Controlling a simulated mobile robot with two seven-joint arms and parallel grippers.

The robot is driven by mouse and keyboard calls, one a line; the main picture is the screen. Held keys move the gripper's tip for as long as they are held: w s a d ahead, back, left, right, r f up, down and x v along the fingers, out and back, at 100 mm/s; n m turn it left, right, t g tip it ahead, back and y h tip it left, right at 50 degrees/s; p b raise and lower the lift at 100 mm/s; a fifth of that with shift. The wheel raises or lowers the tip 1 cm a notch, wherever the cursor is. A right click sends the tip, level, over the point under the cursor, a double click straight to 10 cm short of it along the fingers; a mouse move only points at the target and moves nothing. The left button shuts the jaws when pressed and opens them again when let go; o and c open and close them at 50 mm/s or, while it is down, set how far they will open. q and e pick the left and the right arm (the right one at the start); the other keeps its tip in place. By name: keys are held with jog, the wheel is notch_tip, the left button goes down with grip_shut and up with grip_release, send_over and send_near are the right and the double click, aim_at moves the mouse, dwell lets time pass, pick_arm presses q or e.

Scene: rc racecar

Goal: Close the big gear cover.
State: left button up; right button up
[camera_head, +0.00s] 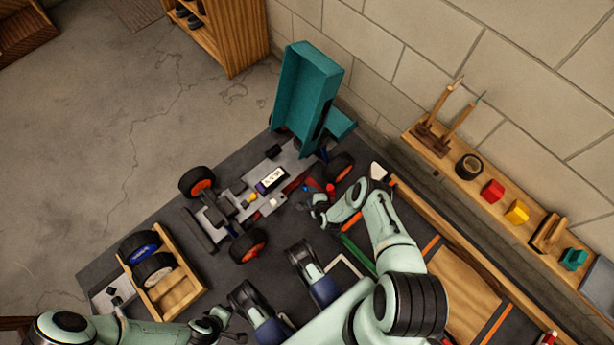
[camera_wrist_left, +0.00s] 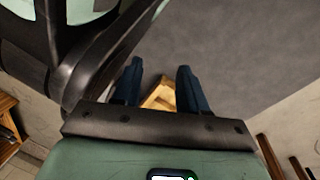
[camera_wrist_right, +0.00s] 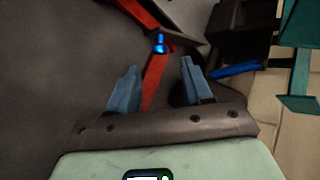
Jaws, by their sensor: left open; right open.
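The RC car (camera_head: 268,187) stands on the dark table with its inner parts exposed. A large teal cover (camera_head: 307,88) stands tipped up at the car's far end, above the chassis; I take it for the big gear cover. A teal part also shows at the right edge of the right wrist view (camera_wrist_right: 300,70). My right gripper (camera_head: 314,204) is open and empty beside the car's near right side, below the cover and apart from it. My left gripper (camera_head: 234,325) is open and empty at the front of the table, away from the car.
A wooden rail (camera_head: 497,205) with tools and coloured blocks runs along the right wall. A green bar (camera_head: 357,254) lies near my right arm. The brick wall is close behind the cover.

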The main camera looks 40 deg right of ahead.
pick_arm(q)
jog(key=s+f+g+b, duration=0.2)
jog(key=s+f, duration=0.1)
jog(key=s, duration=0.3)
jog(key=shift+s+a+f+b, duration=0.2)
jog(key=shift+a+f+b, duration=0.05)
jog(key=shift+a+b, duration=0.15)
pick_arm(e)
jog(key=x, duration=0.5)
jog(key=shift+w+f, duration=0.1)
jog(key=shift+w, duration=0.05)
grip_shut()
jog(key=shift+w, duration=0.1)
